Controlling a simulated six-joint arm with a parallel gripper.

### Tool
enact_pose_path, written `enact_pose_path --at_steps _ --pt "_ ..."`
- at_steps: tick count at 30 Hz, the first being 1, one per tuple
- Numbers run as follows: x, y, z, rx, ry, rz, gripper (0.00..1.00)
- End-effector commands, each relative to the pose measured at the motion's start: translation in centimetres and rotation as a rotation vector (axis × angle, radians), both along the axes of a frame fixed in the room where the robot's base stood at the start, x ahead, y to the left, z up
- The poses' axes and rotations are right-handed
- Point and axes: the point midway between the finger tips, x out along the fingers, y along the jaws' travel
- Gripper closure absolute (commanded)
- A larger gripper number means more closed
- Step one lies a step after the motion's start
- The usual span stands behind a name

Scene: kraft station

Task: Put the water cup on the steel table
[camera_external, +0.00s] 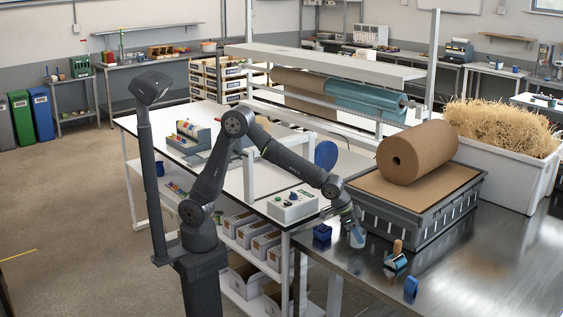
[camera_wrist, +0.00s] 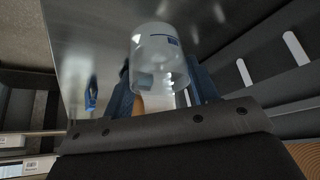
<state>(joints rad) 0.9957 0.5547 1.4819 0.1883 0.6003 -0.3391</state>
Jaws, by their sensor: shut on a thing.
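The water cup (camera_wrist: 157,65) is clear plastic with a small blue label, and it sits between my gripper's fingers in the wrist view. In the external view the cup (camera_external: 357,238) is small and pale blue. My gripper (camera_external: 353,229) is shut on it, reaching down over the near-left part of the steel table (camera_external: 455,270). I cannot tell whether the cup's base touches the table. The table's grey surface (camera_wrist: 90,45) also shows behind the cup in the wrist view.
A grey crate (camera_external: 408,225) bearing a large brown paper roll (camera_external: 417,153) stands close right of the cup. The table's front right is clear.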

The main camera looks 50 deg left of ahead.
Motion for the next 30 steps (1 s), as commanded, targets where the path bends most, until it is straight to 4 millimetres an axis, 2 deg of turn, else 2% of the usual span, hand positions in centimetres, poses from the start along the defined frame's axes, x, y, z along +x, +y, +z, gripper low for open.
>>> enact_pose_path --at_steps 3,6,17,18,21,30 --pt "-0.1 0.1 -2.0 0.004 0.002 0.0 0.71" --pt "-0.1 0.0 -2.9 0.002 0.0 0.0 0.71" --pt "-0.1 0.0 -3.3 0.001 0.0 -0.001 0.71" --pt "-0.1 0.0 -3.4 0.001 0.0 -0.001 0.44" --pt "-0.1 0.0 -3.3 0.001 0.001 0.0 0.24" --pt "-0.1 0.0 -3.2 0.0 0.0 0.0 0.24"
